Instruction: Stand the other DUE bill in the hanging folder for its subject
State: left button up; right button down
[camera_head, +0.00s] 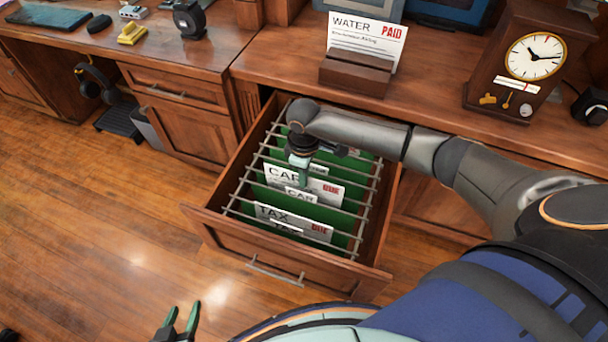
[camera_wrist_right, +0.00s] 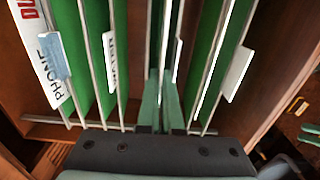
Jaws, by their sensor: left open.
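A white CAR bill (camera_head: 328,188) with a red DUE stamp stands in the open drawer, behind a small CAR tab (camera_head: 299,195). My right gripper (camera_head: 302,180) points down into the drawer at this bill, and one finger shows in front of it. In the right wrist view its green fingers (camera_wrist_right: 164,100) are close together on a thin sheet edge. A TAX bill (camera_head: 312,228), also stamped DUE, stands in the front folder behind its tab. Green hanging folders (camera_head: 349,217) fill the drawer. My left gripper (camera_head: 182,318) is open and empty, low over the floor.
A WATER bill (camera_head: 372,40) stamped PAID stands in a wooden holder (camera_head: 354,76) on the desk. A clock (camera_head: 520,65) stands to its right. Metal rails (camera_head: 243,213) cross the drawer.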

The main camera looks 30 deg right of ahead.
pick_arm(q)
jog(key=shift+a+f, duration=0.1)
jog(key=shift+f, duration=0.05)
pick_arm(e)
jog(key=c, duration=1)
grip_release()
pick_arm(q)
jog(key=shift+s+a+r+p, duration=0.55)
jog(key=shift+a+p, duration=0.1)
jog(key=shift+p, duration=0.5)
pick_arm(e)
notch_tip(320, 180, up, 13)
jog(key=shift+f, duration=0.2)
pick_arm(q)
jog(key=shift+w, duration=0.15)
pick_arm(e)
jog(key=shift+f, duration=0.1)
